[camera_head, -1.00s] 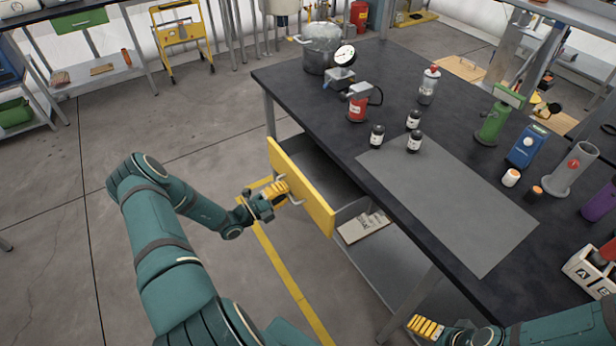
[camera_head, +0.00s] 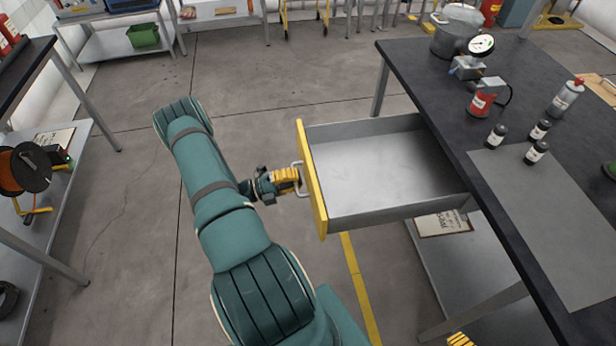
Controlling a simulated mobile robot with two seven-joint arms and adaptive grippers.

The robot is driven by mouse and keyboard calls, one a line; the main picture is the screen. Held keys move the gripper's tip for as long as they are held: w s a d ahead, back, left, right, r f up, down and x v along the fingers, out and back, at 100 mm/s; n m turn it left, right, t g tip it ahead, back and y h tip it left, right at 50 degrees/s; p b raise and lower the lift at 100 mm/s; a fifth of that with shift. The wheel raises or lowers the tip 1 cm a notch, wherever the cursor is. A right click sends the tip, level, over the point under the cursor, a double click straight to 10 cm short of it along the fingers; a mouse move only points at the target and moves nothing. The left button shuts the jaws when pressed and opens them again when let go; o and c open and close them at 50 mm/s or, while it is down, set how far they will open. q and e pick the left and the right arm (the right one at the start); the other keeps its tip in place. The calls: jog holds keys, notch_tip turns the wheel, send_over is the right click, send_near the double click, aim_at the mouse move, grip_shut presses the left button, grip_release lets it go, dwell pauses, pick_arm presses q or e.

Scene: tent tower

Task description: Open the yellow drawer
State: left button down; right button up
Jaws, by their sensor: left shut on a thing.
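The yellow drawer front (camera_head: 312,180) stands well out from the black-topped table (camera_head: 440,95). Its grey metal tray (camera_head: 375,165) is exposed and looks empty. My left gripper (camera_head: 293,180) is shut on the drawer's handle (camera_head: 299,178), at the left of the yellow front. Only the yellow fingertips of my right gripper (camera_head: 460,340) show at the bottom edge, so its opening cannot be judged.
On the table are a pressure gauge (camera_head: 481,44), a red canister (camera_head: 480,104), a spray bottle (camera_head: 566,97) and several small black bottles. A shelf with a cable reel (camera_head: 24,168) is at the left. The floor left of the drawer is clear.

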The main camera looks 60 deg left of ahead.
pick_arm(q)
jog(key=shift+s+a, duration=0.1)
jog(key=shift+s, duration=0.25)
jog(key=c, duration=1)
grip_release()
jog(key=shift+b+v, duration=3.15)
jog(key=shift+v, duration=4.75)
jog(key=shift+a, duration=0.1)
jog(key=v, duration=1.2)
jog(key=shift+a+r, duration=0.1)
jog(key=shift+r, duration=0.05)
